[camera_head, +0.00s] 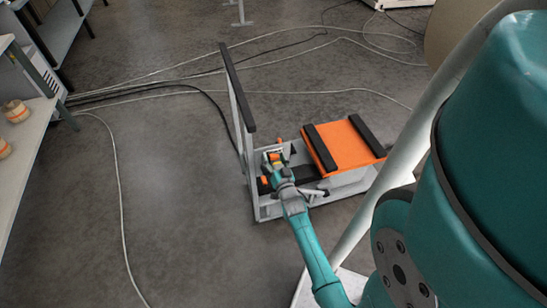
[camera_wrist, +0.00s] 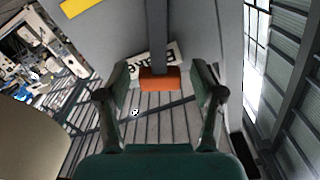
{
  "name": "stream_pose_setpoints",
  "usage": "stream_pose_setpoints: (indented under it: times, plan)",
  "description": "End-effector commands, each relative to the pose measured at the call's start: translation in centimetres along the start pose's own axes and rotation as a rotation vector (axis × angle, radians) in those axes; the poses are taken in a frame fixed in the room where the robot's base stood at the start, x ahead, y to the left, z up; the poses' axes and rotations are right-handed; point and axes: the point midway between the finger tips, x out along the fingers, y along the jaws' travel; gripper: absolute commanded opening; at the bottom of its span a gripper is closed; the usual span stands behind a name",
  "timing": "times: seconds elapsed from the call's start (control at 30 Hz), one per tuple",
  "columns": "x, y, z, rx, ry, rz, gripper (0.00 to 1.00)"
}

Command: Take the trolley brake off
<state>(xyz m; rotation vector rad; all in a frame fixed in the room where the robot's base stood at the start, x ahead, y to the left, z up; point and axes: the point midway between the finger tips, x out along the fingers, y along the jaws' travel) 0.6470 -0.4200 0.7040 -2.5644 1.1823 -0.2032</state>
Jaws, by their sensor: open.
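The trolley (camera_head: 260,212) stands on the floor in the head view, with a grey frame, an orange deck with black strips and an upright handle with a black bar at its left. My gripper (camera_head: 270,168) reaches over the frame's left end, beside small orange parts. In the wrist view my gripper (camera_wrist: 159,84) is open. An orange block (camera_wrist: 158,79) at the end of a dark grey lever (camera_wrist: 159,35) appears between its fingertips, with no clear contact. A white label (camera_wrist: 172,58), upside down and apparently reading "Brake", lies behind the lever, which partly hides it.
The trolley's upright handle (camera_head: 238,95) rises just left of my gripper. Cables (camera_head: 117,170) run across the floor behind and left of the trolley. A shelf (camera_head: 28,135) with tape rolls stands at the left edge.

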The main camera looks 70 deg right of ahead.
Motion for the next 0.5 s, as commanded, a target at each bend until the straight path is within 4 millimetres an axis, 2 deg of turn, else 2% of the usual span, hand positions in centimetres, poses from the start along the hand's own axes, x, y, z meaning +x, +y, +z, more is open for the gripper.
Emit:
stream_pose_setpoints:
  times: [0.5]
  plan:
    - [-9.1, 0.0, 0.1, 0.0, -0.002, 0.0, 0.67]
